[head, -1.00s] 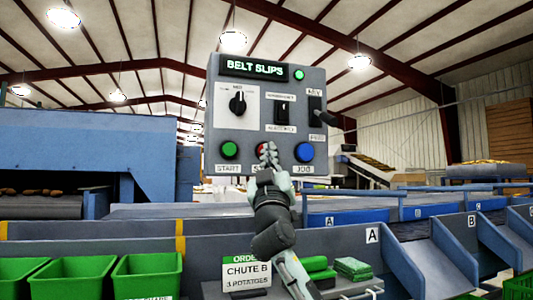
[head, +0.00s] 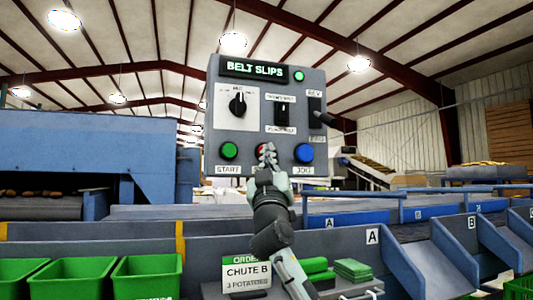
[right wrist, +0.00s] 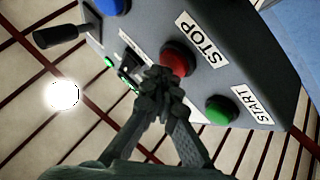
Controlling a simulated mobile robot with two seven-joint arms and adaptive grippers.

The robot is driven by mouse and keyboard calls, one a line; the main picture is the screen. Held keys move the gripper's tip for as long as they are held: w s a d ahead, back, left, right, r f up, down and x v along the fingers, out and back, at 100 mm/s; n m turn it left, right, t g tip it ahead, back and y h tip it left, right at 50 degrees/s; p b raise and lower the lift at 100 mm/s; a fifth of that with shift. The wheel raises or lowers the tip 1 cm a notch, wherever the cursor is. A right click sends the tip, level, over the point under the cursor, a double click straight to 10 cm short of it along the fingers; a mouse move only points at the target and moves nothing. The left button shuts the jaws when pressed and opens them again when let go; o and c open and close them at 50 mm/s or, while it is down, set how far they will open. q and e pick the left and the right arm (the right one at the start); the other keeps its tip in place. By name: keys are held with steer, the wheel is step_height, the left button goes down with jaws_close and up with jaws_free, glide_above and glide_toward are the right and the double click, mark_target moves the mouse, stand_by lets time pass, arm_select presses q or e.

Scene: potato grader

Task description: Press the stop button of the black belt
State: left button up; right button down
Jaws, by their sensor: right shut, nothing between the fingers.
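The grey control box (head: 215,110) stands in the middle of the head view, its display reading "BELT SLIPS". The red stop button (right wrist: 176,60) shows in the right wrist view beside its STOP label (right wrist: 202,38). In the head view it is mostly hidden behind my right gripper (head: 267,152). My right gripper is shut and empty, its fingertips (right wrist: 160,78) at the lower edge of the red button in the wrist view; I cannot tell whether they touch it. The black belt (head: 40,208) may be the dark one at the left. My left gripper is not in view.
A green START button (head: 229,150) and a blue JOG button (head: 304,152) flank the stop button. A dial (head: 238,103), a switch (head: 282,115) and a lever (head: 322,118) sit above. Green crates (head: 147,278) and an order sign (head: 247,277) stand below.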

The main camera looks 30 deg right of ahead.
steer(key=shift+w+d, duration=0.1)
steer(key=shift+w, duration=0.05)
stand_by(0.3)
steer(key=shift+s+a+f, duration=0.1)
steer(key=shift+s+a, duration=0.15)
steer(key=shift+s, duration=0.6)
steer(key=shift+s, duration=0.1)
steer(key=s, duration=0.2)
steer(key=s+a, duration=0.1)
steer(key=s, duration=0.1)
steer(key=shift+s, duration=0.35)
steer(key=shift+a, duration=0.1)
